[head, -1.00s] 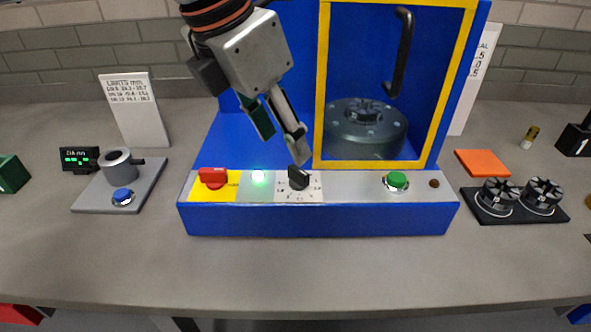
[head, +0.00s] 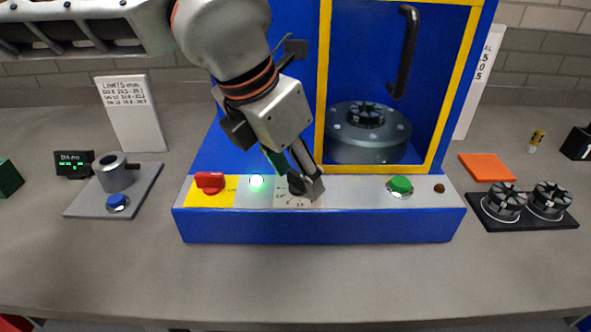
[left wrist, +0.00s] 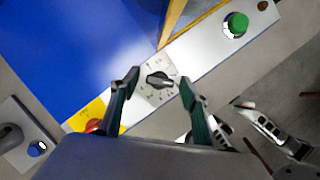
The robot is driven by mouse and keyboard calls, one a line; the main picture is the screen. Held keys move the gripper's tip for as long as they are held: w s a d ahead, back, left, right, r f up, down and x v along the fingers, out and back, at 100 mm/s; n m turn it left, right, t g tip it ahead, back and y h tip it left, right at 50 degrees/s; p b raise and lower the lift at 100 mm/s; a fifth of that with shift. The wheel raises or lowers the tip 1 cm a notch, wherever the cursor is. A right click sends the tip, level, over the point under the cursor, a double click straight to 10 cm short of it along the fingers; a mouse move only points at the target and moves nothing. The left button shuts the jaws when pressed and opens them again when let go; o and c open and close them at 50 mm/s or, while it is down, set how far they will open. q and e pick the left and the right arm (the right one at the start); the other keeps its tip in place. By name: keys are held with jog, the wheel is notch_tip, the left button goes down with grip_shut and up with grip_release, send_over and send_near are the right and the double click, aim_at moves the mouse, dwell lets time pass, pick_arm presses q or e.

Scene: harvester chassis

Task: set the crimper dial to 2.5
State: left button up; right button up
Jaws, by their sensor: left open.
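The crimper is a blue machine with a front control panel (head: 350,193). Its black dial (head: 296,186) sits on a pale plate with small printed marks, too small to read surely. In the left wrist view the dial (left wrist: 158,81) shows whole, between the fingers and a little beyond their tips. My left gripper (head: 306,180) is open above the dial and partly hides it in the head view. In the left wrist view its two fingers (left wrist: 160,82) stand apart on either side of the dial, with clear space to each. My right gripper is not seen in the head view.
On the panel are a red switch (head: 210,181) on yellow, a lit green lamp (head: 256,181) and a green button (head: 400,186). A yellow-framed door with a black handle (head: 404,52) stands behind. A gauge base (head: 140,190) is left, a black die tray (head: 520,222) right.

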pick_arm(q)
jog(key=c, duration=1.1)
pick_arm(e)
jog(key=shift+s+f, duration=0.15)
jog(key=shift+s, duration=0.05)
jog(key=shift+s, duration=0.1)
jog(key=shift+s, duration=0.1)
pick_arm(q)
jog(key=shift+r+m+g+h+p, duration=0.15)
jog(key=shift+m+g+h+p, duration=0.2)
jog(key=shift+m+p, duration=0.55)
jog(key=m+g+p, duration=0.1)
jog(key=m, duration=0.2)
jog(key=shift+w, duration=0.1)
jog(key=shift+m+g+h+p, duration=0.25)
jog(key=shift+m+g+p, duration=0.2)
jog(key=shift+m, duration=0.65)
jog(key=shift+w, duration=0.1)
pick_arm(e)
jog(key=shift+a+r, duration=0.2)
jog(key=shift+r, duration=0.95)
pick_arm(q)
jog(key=shift+m, duration=0.3)
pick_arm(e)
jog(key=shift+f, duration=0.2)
